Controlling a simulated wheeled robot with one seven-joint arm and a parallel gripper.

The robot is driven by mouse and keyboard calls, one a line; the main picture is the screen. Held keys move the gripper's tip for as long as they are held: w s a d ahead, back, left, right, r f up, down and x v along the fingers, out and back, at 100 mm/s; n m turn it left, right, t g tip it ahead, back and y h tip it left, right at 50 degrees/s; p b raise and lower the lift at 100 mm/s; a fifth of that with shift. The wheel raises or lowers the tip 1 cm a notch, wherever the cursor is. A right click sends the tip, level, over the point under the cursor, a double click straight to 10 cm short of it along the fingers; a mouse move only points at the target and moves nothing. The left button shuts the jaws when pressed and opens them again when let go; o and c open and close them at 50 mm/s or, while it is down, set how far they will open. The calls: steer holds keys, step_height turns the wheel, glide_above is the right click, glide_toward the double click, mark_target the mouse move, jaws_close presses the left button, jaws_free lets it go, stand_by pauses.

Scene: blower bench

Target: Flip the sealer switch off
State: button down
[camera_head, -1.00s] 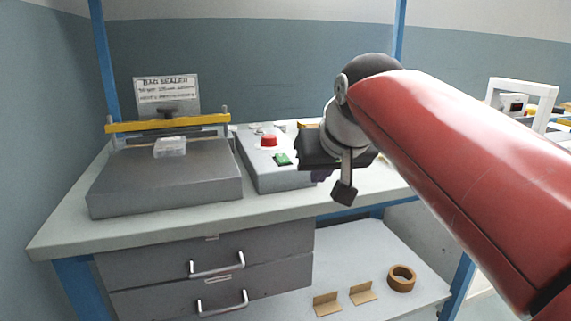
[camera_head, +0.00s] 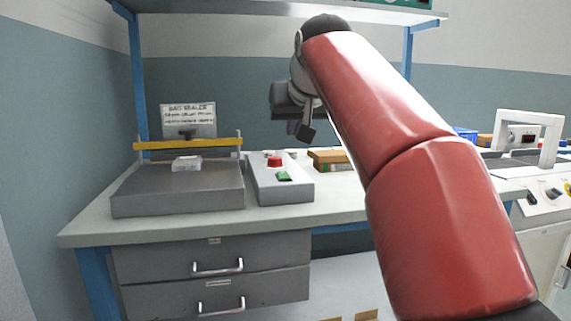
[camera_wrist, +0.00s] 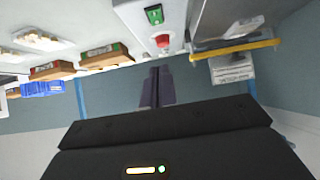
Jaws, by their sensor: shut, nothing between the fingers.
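The bag sealer (camera_head: 178,190) is a grey box with a yellow bar at the left of the bench. To its right is a grey control box (camera_head: 284,192) with a red button (camera_head: 274,161) and a green rocker switch (camera_head: 284,176). In the wrist view the green switch (camera_wrist: 154,14) and the red button (camera_wrist: 163,41) show at the top. My gripper (camera_head: 302,131) is shut and empty, raised above and behind the control box, apart from it. In the wrist view its fingers (camera_wrist: 157,88) are together. The switch's tilt is too small to tell.
Brown cardboard boxes (camera_head: 328,159) lie right of the control box. A sign (camera_head: 188,120) stands behind the sealer. A shelf (camera_head: 280,10) spans overhead. A white-framed machine (camera_head: 530,140) stands at the far right. The bench front is clear.

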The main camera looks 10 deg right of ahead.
glide_above(284, 173)
steer(key=s, duration=0.3)
step_height(284, 173, down, 6)
steer(key=shift+w+f+b, duration=0.1)
steer(key=shift+w+b, duration=0.05)
steer(key=shift+b, duration=0.3)
steer(key=f, duration=0.1)
steer(key=f+b, duration=0.1)
steer(key=shift+w+f, duration=0.25)
steer(key=shift+f, duration=0.05)
steer(key=shift+w+f+b, duration=0.1)
steer(key=shift+f+b, duration=0.25)
steer(key=shift+f, duration=0.35)
steer(key=shift+w+r+g+p, duration=0.15)
steer(key=shift+g+p, duration=0.15)
steer(key=shift+p, duration=0.85)
steer(key=shift+f+b, duration=0.3)
steer(key=shift+b, duration=0.1)
steer(key=shift+w+r+p, duration=0.3)
steer(key=shift+w+p, duration=0.2)
steer(key=shift+p, duration=0.25)
steer(key=shift+w, duration=0.2)
